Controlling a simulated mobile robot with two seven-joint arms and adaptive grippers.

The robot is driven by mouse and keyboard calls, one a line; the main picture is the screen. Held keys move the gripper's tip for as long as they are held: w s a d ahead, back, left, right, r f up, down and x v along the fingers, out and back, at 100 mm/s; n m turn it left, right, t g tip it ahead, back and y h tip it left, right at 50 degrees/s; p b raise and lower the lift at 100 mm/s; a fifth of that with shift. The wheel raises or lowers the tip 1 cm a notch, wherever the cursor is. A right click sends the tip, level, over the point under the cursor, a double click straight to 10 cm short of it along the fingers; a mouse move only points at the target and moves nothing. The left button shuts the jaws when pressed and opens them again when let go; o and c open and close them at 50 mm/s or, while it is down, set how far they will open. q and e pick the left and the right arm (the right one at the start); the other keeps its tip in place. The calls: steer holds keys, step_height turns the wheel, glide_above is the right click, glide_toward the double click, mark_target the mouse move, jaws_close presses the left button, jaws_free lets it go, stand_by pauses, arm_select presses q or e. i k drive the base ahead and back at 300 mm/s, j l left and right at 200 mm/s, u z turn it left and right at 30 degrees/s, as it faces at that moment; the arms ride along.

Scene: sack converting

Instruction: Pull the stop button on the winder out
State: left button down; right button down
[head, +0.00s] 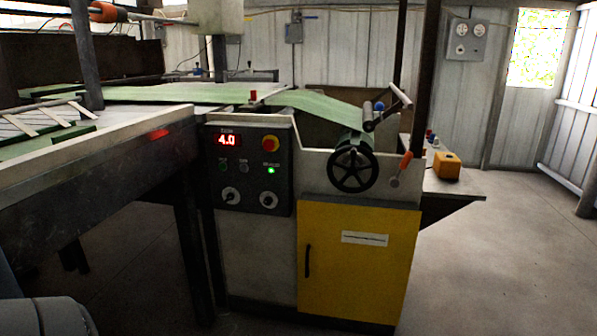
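The winder is a cream machine with a dark control panel (246,190) on its front left and a yellow cabinet door (358,260) below. The panel also has a red display (230,140) reading 4.0, a lit green lamp (271,170) and two round knobs (231,195) along the bottom. Neither gripper is in view.
A black handwheel (352,170) and an orange-gripped lever (404,165) stand right of the panel. A long table (90,160) reaches toward me on the left. Green web (200,93) runs over the top. A side shelf (470,188) juts out right. The floor (500,260) is clear there.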

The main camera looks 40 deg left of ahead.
mark_target(269, 144)
steer(key=u, duration=1.65)
